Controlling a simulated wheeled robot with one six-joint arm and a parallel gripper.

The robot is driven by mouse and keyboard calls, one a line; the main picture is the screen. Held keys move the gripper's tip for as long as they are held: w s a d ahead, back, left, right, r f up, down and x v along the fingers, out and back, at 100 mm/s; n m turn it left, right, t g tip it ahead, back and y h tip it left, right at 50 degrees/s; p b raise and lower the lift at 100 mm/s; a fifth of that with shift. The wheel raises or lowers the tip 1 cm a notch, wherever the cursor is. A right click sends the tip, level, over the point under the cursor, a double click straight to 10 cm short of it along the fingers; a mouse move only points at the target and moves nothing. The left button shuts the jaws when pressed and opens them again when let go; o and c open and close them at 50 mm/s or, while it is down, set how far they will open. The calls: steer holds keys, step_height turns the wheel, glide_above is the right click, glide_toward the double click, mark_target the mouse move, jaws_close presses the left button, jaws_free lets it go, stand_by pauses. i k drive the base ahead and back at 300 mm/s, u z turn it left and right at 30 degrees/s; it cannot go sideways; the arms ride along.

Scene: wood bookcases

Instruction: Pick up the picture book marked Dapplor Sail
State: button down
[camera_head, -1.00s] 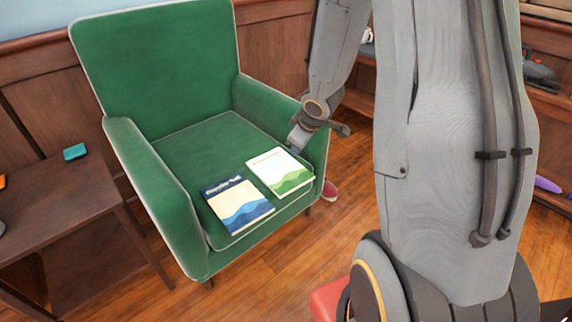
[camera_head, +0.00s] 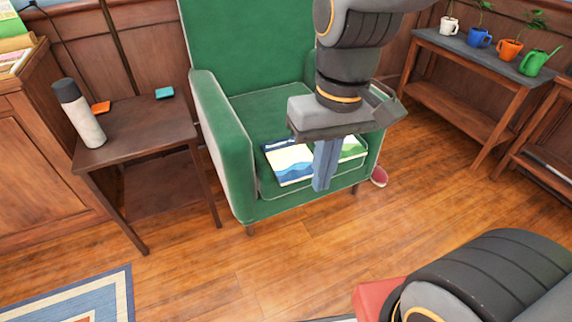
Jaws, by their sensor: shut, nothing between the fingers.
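Two picture books lie flat on the seat of the green armchair (camera_head: 263,112). The left book (camera_head: 289,164) has a dark top band, a pale middle and blue waves. The right book (camera_head: 353,149) shows green hills and is partly hidden behind my gripper. Their titles are too small to read, so I cannot tell which is marked Dapplor Sail. My gripper (camera_head: 322,184) points down with its fingers shut and empty. In the picture it overlaps the gap between the books; its height above the seat is hard to tell.
A dark side table (camera_head: 150,128) left of the chair bears a flask (camera_head: 80,115), an orange item (camera_head: 101,107) and a teal item (camera_head: 164,92). A plant bench (camera_head: 455,95) stands back right. A red object (camera_head: 379,176) lies by the chair. The wooden floor in front is open.

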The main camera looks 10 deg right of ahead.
mark_target(291, 163)
steer(key=k, duration=0.95)
steer(key=z, duration=0.7)
steer(key=i, duration=1.3)
steer(key=u, duration=0.75)
